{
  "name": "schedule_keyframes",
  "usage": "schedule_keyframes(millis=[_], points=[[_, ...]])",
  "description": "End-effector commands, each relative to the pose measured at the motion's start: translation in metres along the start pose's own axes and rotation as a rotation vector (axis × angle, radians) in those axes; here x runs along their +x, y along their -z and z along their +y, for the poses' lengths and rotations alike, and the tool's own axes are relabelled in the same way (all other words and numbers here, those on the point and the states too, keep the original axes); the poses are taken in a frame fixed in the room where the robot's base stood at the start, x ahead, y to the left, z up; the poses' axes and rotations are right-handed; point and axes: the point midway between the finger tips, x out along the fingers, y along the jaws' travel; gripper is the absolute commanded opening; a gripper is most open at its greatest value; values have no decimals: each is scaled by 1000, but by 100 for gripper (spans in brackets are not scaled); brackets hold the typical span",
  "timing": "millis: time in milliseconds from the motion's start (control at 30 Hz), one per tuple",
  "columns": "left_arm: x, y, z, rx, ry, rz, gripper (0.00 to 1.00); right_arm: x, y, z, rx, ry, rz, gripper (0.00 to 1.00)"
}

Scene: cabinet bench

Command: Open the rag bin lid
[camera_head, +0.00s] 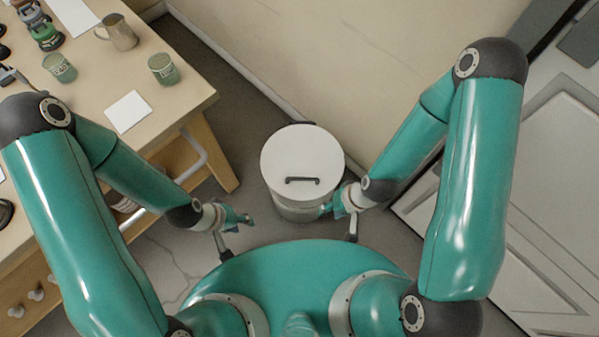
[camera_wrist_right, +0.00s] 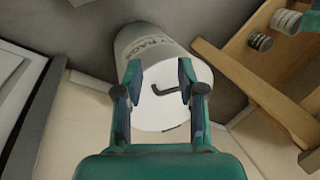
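The rag bin (camera_head: 296,212) is a pale round bin on the floor. Its white lid (camera_head: 300,152) lies shut on top, with a dark bar handle (camera_head: 302,181) near the front edge. In the right wrist view the bin's lettered side (camera_wrist_right: 146,46), the lid (camera_wrist_right: 160,112) and the handle (camera_wrist_right: 168,89) show. My right gripper (camera_wrist_right: 160,78) is open and empty, its fingers spread, with the handle seen between them; contact is not visible. In the head view it is at the bin's right side. My left gripper (camera_head: 247,219) is left of the bin, apart from it; its finger opening is unclear.
A wooden workbench (camera_head: 185,97) stands at the left with a metal jug (camera_head: 118,33), green cans (camera_head: 163,69) and a white card (camera_head: 127,111). A wall is behind the bin. Pale cabinet doors (camera_head: 535,170) are at the right. Floor is free between bench and bin.

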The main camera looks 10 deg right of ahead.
Motion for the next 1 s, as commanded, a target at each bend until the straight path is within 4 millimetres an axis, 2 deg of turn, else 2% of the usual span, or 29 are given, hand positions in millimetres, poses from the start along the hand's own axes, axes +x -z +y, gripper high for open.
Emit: schedule_keyframes(millis=[167, 267, 400, 500, 600, 733, 900, 1000], points=[[7, 0, -2, 1, 0, 0, 40, 8, 9, -2, -51, 3, -7, 39], [20, 0, -7, 1, 0, 0, 40, 19, 28, -4, -174, 9, -27, 39], [49, 0, -18, 0, 0, 0, 40, 40, 68, -22, -472, 10, -84, 39], [72, 1, -26, 0, 0, 0, 40, 45, 101, -40, -742, -4, -142, 39], [94, 1, -34, 0, 0, 0, 40, 37, 131, -59, -1004, -31, -208, 39], [116, 1, -42, 0, 0, 0, 40, 14, 157, -81, -1277, -74, -297, 39], [131, 1, -47, 0, 0, 1, 40, -18, 171, -98, -1483, -113, -386, 39], [134, 1, -48, 0, 0, 1, 40, -26, 173, -102, -1531, -121, -415, 39]])
